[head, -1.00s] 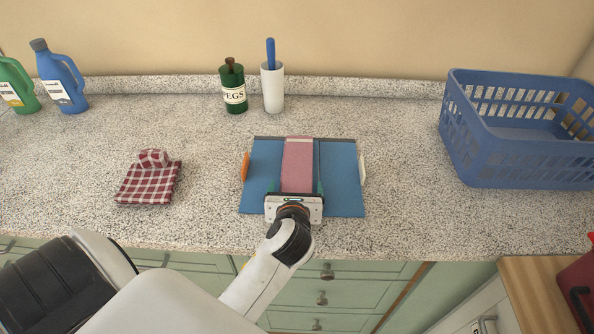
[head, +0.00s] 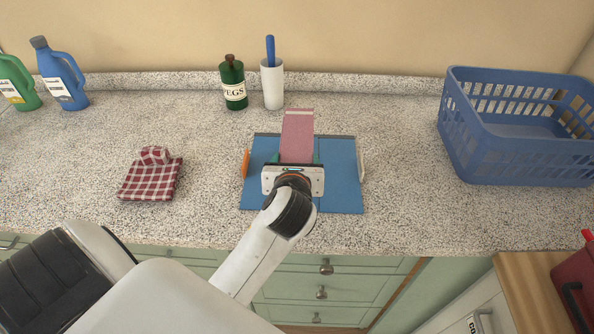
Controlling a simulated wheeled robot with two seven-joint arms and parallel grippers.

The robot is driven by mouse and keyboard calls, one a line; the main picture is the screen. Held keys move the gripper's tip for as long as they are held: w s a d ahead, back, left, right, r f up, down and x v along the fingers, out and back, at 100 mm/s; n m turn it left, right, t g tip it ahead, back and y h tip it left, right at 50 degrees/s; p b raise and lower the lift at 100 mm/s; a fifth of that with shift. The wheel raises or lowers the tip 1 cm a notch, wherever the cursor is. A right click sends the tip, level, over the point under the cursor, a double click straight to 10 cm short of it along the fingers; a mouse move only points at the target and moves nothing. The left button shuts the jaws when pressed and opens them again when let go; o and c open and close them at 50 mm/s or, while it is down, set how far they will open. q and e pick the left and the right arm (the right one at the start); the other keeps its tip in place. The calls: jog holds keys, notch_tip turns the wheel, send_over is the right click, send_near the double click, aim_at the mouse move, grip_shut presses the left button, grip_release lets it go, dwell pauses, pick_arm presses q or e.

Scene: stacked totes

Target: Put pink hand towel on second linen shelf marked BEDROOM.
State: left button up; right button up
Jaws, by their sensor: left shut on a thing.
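The pink hand towel (head: 297,135) is folded into a long narrow strip with a pale band near its far end. My left gripper (head: 294,166) is shut on its near end, and the towel reaches away from me past the far edge of the blue folding board (head: 341,188). Whether the towel is lifted clear of the board is hard to tell. The gripper and wrist hide the near end of the towel and part of the board. My right gripper is not in view. No linen shelf marked BEDROOM shows in this view.
A checked red cloth (head: 152,178) lies to the left. A blue laundry basket (head: 519,128) stands at the right. The speckled counter between is clear.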

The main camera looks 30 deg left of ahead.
pick_arm(q)
notch_tip(320, 180, up, 2)
jog(key=shift+r, duration=0.1)
jog(key=shift+w+d+r, duration=0.1)
jog(key=shift+w+d, duration=0.05)
jog(key=d+m+t+h, duration=0.2)
jog(key=d+m+h, duration=0.4)
jog(key=d, duration=0.3)
jog(key=shift+s+f+h, duration=0.3)
jog(key=shift+s+h, duration=0.05)
jog(key=shift+h, duration=0.15)
